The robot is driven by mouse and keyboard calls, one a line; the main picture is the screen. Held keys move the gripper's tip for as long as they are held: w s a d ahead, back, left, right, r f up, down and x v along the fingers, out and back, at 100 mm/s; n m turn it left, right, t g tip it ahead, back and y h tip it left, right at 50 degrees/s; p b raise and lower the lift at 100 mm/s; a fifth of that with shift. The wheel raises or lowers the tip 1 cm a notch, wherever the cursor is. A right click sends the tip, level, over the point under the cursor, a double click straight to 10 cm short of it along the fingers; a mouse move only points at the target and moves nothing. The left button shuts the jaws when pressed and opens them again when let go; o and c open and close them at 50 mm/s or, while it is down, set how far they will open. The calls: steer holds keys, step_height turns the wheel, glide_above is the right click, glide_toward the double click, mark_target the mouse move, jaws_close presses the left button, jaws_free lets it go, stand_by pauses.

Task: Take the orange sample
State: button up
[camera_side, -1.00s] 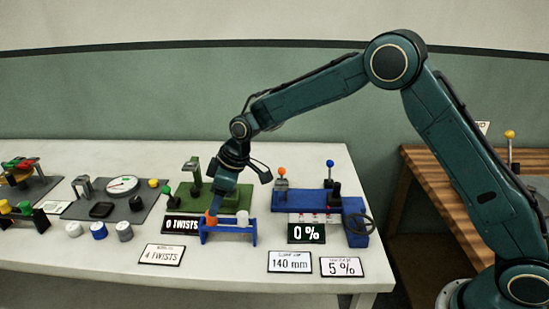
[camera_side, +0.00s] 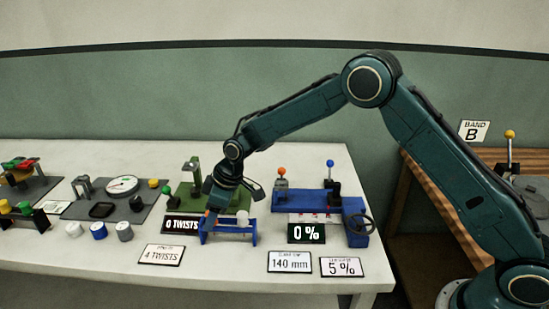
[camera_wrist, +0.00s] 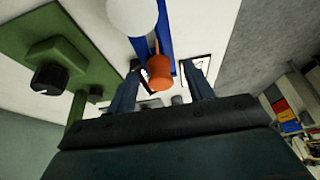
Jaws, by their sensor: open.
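The orange sample (camera_wrist: 160,73) is a small orange cylinder at one end of a blue rack (camera_side: 229,239). My gripper (camera_side: 212,209) is low over the left end of that rack. In the wrist view its two fingers stand apart, one on each side of the orange sample, with a visible gap to each. In the side view my gripper hides most of the sample, so I cannot tell how deep the fingers reach. A white sample (camera_side: 243,218) stands at the rack's right end and shows large in the wrist view (camera_wrist: 131,14).
A green fixture (camera_side: 192,190) with a black knob stands just behind the rack. A blue fixture (camera_side: 320,202) with levers and a handwheel is to the right. Cards lie in front, including a twists card (camera_side: 161,254). Several small jars (camera_side: 98,230) stand left.

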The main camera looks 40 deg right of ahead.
steer(key=c, duration=1.1)
steer(key=shift+o, duration=0.2)
steer(key=shift+r, duration=0.2)
step_height(320, 180, up, 20)
steer(key=shift+f, duration=0.15)
stand_by(0.3)
